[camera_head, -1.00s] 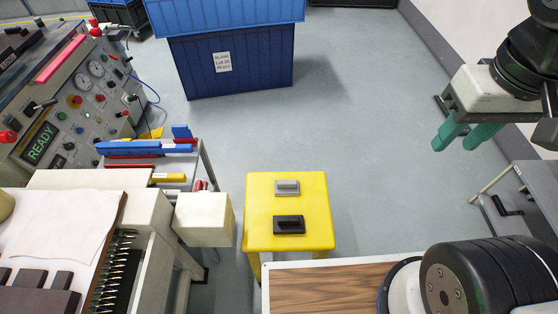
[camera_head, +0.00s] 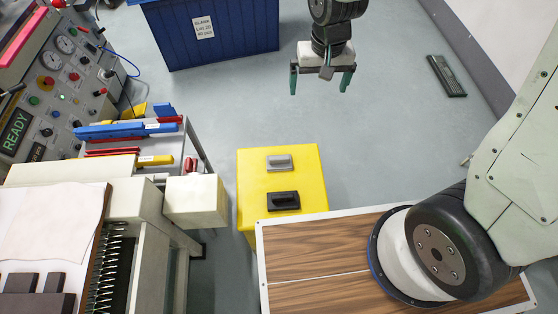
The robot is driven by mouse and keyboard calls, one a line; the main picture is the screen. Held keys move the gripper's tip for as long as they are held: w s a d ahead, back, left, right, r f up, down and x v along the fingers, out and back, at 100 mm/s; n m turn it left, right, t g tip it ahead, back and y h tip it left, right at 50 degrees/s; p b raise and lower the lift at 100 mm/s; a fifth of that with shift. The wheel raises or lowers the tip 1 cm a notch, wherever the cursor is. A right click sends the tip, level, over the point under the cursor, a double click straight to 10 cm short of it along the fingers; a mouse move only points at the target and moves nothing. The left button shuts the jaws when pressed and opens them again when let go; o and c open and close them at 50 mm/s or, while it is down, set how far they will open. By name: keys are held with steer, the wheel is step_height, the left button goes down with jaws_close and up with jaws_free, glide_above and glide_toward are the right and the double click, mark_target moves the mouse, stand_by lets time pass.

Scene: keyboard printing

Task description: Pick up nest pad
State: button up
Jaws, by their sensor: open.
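Two small blocks with raised grips lie on the yellow stool (camera_head: 284,232). One is a light grey block (camera_head: 279,162) toward the back, the other a black block (camera_head: 283,201) nearer the front. I cannot tell which of them, if either, is the nest pad. My gripper (camera_head: 321,84) hangs beyond the stool and to the right of it in the picture, high above the floor. Its green fingers point down and are spread wide, with nothing between them. Both blocks are clear of it.
A machine panel with gauges and a READY display (camera_head: 14,132) stands at left. Blue and red bars lie on a side rack beside a cream box (camera_head: 196,201). A blue bin (camera_head: 245,40) stands behind. A dark slotted object (camera_head: 447,76) lies on the floor at right.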

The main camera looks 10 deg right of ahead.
steer(key=w+a+f, duration=0.1)
steer(key=a+f, duration=0.2)
steer(key=f, duration=0.4)
steer(key=a+f, duration=0.3)
steer(key=f, duration=0.3)
glide_above(279, 157)
steer(key=shift+g, duration=0.3)
steer(key=f, duration=1.1)
steer(key=shift+d+f, duration=0.1)
steer(key=shift+d, duration=0.3)
steer(key=f, duration=0.7)
steer(key=shift+a+f, duration=0.35)
steer(key=c, duration=1)
